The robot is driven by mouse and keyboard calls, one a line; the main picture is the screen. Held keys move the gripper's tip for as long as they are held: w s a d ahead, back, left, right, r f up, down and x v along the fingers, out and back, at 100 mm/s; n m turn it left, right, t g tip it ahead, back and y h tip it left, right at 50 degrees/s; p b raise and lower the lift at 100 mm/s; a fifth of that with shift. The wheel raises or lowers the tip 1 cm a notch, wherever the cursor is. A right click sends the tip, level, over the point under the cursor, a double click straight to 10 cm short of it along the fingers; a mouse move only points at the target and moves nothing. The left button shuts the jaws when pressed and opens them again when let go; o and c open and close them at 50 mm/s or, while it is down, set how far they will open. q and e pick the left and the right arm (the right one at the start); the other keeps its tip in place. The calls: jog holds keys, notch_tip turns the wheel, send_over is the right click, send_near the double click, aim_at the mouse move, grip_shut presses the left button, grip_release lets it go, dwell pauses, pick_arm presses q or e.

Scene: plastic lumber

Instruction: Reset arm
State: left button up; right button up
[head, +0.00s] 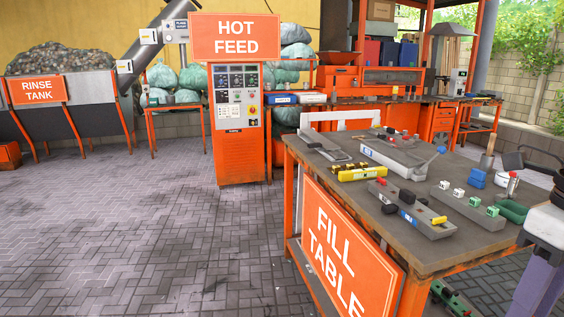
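My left arm and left gripper are not in view. Pale and dark arm parts, which look like my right arm, show at the right edge beside the fill table (375,215). A dark, bent shape at the upper end of these parts looks like my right gripper (530,160). It is cut off by the edge, and I cannot make out whether its fingers are apart or together. I see nothing clearly held in it.
The hot feed cabinet (238,160) and rinse tank (70,110) stand behind. The paved floor (150,235) at left is clear.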

jog(key=w+a+f+m+t+y+p, duration=0.1)
jog(key=w+a+f+m+t+y, duration=0.2)
jog(key=f+m+y, duration=0.25)
jog(key=w+a+f+m+t+y, duration=0.2)
jog(key=f+m+t+y, duration=0.2)
jog(key=y, duration=0.2)
notch_tip(320, 180, down, 11)
jog(key=d+m+t+h, duration=0.3)
jog(key=m+t+h, duration=0.3)
jog(key=m, duration=0.8)
jog(key=s+a+f+m+h+p, duration=0.1)
jog(key=s+a+f+m+h, duration=0.1)
jog(key=s+f+m, duration=0.3)
jog(key=s+a+f+m+h, duration=0.1)
jog(key=a+f+m, duration=0.25)
jog(key=f, duration=0.35)
pick_arm(q)
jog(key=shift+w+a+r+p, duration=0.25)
jog(key=shift+p, duration=0.1)
pick_arm(e)
jog(key=s+a+f+m+g, duration=0.4)
jog(key=s+a+f, duration=0.3)
jog(key=a, duration=0.3)
jog(key=shift+s+m, duration=0.45)
jog(key=shift+m, duration=0.15)
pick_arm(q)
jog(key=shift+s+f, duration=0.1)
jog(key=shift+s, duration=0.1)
